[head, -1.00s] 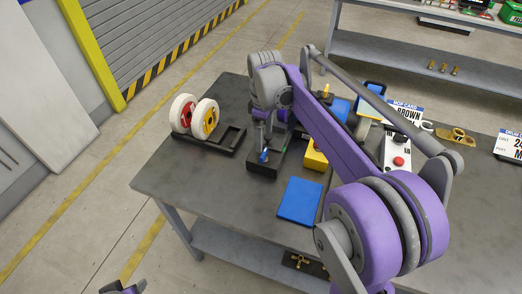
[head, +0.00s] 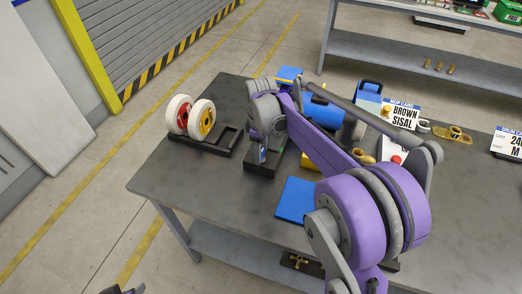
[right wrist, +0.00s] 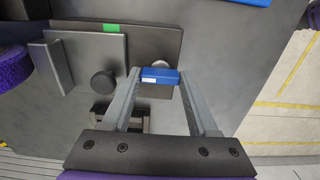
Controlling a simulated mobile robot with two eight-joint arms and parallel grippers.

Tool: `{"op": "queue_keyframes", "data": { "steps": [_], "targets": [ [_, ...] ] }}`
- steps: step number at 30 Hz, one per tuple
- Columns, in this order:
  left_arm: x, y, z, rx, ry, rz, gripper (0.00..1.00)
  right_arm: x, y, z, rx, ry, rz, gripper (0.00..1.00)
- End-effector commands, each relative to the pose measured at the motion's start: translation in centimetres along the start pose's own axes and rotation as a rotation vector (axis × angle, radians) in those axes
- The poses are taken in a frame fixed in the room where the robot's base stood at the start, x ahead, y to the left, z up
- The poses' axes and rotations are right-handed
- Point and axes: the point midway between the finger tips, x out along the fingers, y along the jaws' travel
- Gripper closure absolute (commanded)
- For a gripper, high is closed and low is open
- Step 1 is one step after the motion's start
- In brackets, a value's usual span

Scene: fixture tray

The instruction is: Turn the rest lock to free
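The rest lock appears to be the small blue handle (right wrist: 160,76) with a white label, on a dark fixture block with a green mark (right wrist: 110,28). In the head view the blue handle (head: 263,156) shows just below my right gripper (head: 264,146), above a black base (head: 262,170). In the right wrist view my right gripper (right wrist: 158,78) has one finger at each end of the handle, with no clear gap, so it looks shut on it. A round pale part lies partly hidden behind the handle. Only a sliver of my left arm shows at the head view's bottom edge.
A black stand (head: 205,143) with red and yellow spools is left of the fixture. A blue plate (head: 296,200) lies in front. A blue cylinder (head: 323,112), a sign card (head: 401,116) and brass parts (head: 452,133) are to the right. The table's front left is clear.

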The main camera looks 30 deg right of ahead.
Motion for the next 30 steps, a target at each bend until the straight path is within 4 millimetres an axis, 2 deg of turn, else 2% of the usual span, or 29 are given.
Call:
{"op": "queue_keyframes", "data": {
  "steps": [1, 8, 20, 30],
  "targets": [
    [0.00, 0.00, 0.00, 0.000, 0.000, 0.000, 0.50, -0.01, 0.01, 0.00, 0.000, 0.000, 0.000, 0.55],
    [0.00, 0.00, 0.00, 0.000, 0.000, 0.000, 0.50, -0.02, 0.01, 0.01, 0.000, 0.000, 0.000, 0.96],
    [0.14, 0.00, 0.16, 0.000, -0.001, 0.000, 0.50, 0.02, 0.01, 0.02, 0.083, 0.000, 0.000, 0.96],
    [0.52, 0.00, 0.57, 0.000, -0.005, 0.000, 0.50, 0.09, -0.01, 0.04, 0.355, 0.000, -0.001, 0.96]
  ]
}}
